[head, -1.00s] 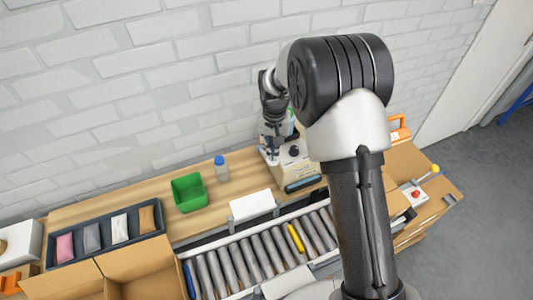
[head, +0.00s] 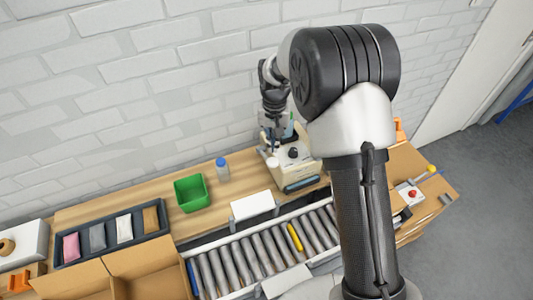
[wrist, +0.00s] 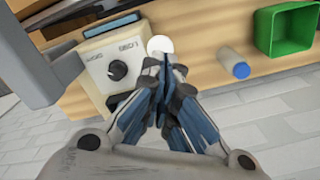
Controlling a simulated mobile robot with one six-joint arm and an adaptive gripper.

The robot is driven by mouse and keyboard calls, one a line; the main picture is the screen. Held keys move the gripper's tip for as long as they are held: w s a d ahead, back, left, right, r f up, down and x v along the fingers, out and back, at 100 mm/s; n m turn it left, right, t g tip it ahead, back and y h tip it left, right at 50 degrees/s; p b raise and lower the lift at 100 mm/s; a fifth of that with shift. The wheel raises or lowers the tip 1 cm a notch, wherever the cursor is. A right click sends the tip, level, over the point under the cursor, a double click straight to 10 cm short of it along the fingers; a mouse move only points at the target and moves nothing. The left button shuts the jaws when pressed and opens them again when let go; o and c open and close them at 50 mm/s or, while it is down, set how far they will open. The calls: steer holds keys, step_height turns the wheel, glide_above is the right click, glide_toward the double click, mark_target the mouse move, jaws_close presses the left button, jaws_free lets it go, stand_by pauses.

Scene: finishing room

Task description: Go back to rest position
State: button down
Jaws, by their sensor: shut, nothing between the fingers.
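My gripper (wrist: 165,72) is shut and empty in the wrist view, its fingertips together. In the head view my gripper (head: 273,145) hangs over the bench beside a cream machine with a black knob (head: 297,170). The machine also shows in the wrist view (wrist: 97,72), to the left of the fingers. A round white piece on it (wrist: 160,45) lies just behind the fingertips in that view. I cannot tell whether the fingers touch it. Part of the gripper is hard to make out against the machine in the head view.
A green bin (head: 191,193) and a blue-capped bottle (head: 222,170) stand on the wooden bench. A dark tray (head: 74,251) holds several pouches. A roller conveyor (head: 250,256) and an open cardboard box (head: 146,262) lie in front. A brick wall stands close behind.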

stand_by(0.3)
steer(key=s+d+r+t+b, duration=0.2)
steer(key=s+d+r+b, duration=0.45)
steer(key=s+r, duration=0.6)
steer(key=s+d+f+t+b, duration=0.1)
steer(key=s+d+b, duration=0.1)
steer(key=s, duration=0.7)
steer(key=s+d+f+n+t+b, duration=0.1)
steer(key=s+d+b, duration=0.2)
steer(key=s, duration=0.7)
steer(key=shift+s+f+t, duration=0.15)
steer(key=shift+s+t, duration=0.1)
steer(key=shift+t, duration=0.05)
